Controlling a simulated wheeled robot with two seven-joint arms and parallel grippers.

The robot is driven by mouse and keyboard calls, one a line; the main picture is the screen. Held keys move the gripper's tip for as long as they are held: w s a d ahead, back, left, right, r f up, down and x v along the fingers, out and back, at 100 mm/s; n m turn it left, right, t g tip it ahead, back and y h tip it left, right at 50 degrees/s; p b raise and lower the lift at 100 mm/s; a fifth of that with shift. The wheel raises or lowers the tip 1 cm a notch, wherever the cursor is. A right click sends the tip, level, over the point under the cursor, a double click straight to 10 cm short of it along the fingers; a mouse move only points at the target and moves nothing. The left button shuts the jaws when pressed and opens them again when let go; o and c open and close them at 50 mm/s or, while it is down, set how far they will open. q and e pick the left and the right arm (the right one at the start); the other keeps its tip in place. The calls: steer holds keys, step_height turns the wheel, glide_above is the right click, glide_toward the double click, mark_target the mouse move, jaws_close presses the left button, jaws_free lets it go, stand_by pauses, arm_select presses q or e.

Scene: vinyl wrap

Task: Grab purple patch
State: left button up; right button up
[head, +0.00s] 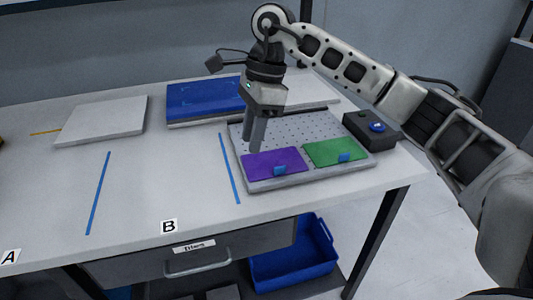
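The purple patch (262,166) lies flat on the left front part of a perforated grey board, with a small blue tab (280,171) at its front edge. My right gripper (255,146) points down just above the back left part of the purple patch. Its two fingers appear close together from this angle, and I cannot tell whether a gap lies between them or whether they touch the patch. My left gripper is not in view.
A green patch (335,151) with a blue tab lies right of the purple one on the perforated board (300,124). A black box (368,131) with a blue button stands at right. A blue sheet (203,98) and white panel (103,120) lie behind. The table's middle is clear.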

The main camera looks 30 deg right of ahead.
steer(key=w+d+r+h, duration=0.1)
steer(key=d+r+h, duration=0.25)
steer(key=d, duration=0.35)
glide_toward(280, 162)
steer(key=shift+m+y, duration=0.25)
steer(key=shift+m, duration=0.05)
steer(key=s, duration=0.1)
steer(key=s+a, duration=0.2)
steer(key=s, duration=0.1)
steer(key=shift+f, duration=0.2)
steer(key=shift+f+p, duration=0.65)
steer(key=shift+f, duration=2.35)
jaws_close()
